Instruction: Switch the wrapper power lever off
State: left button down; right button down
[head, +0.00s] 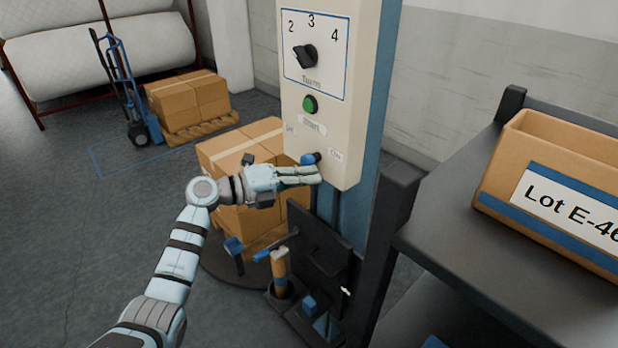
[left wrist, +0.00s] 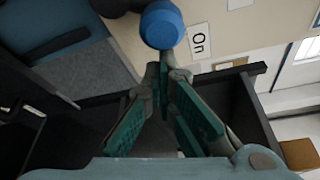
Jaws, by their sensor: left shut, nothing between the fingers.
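The wrapper's cream control box (head: 320,100) stands on a blue post. Its power lever has a blue knob (head: 309,159) low on the front, beside the "On" label (head: 335,155). A label at the left, too small to read surely, is likely "Off" (head: 290,129). My left gripper (head: 318,174) is shut and empty, just below the knob. In the left wrist view the blue knob (left wrist: 162,25) shows just beyond the fingertips (left wrist: 166,72), with the "On" label to its right. I cannot tell whether they touch. My right gripper is not in view.
A turns dial (head: 305,56) and a green button (head: 310,104) sit above the lever. Stacked cartons (head: 240,150) stand behind my left arm. A dark shelf (head: 450,210) with a cardboard bin (head: 560,180) is at the right. A tool holder (head: 320,250) hangs below the box.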

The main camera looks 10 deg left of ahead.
aim_at(301, 162)
pick_arm(q)
jog(key=shift+r, duration=0.15)
jog(key=r+n+p, duration=0.1)
jog(key=n, duration=0.1)
jog(key=a+n+h+p, duration=0.1)
jog(key=n, duration=0.1)
jog(key=w+r+n+t+p, duration=0.1)
jog(key=shift+w+a+r+n+h, duration=0.1)
jog(key=shift+a+r+n+h, duration=0.2)
jog(key=shift+a+n, duration=0.1)
jog(key=shift+w+a+r+n+t+p, duration=0.2)
jog(key=shift+w+a+n+t, duration=0.3)
jog(key=shift+n, duration=1.15)
jog(key=shift+w+a+r+n+t+p, duration=0.25)
jog(key=shift+a+n+t, duration=0.45)
jog(key=shift+n, duration=0.9)
jog(key=shift+w+a+r+n+t+p, duration=0.1)
jog(key=shift+w+a+n+t, duration=0.45)
jog(key=shift+n, duration=1.1)
jog(key=shift+s+a, duration=0.1)
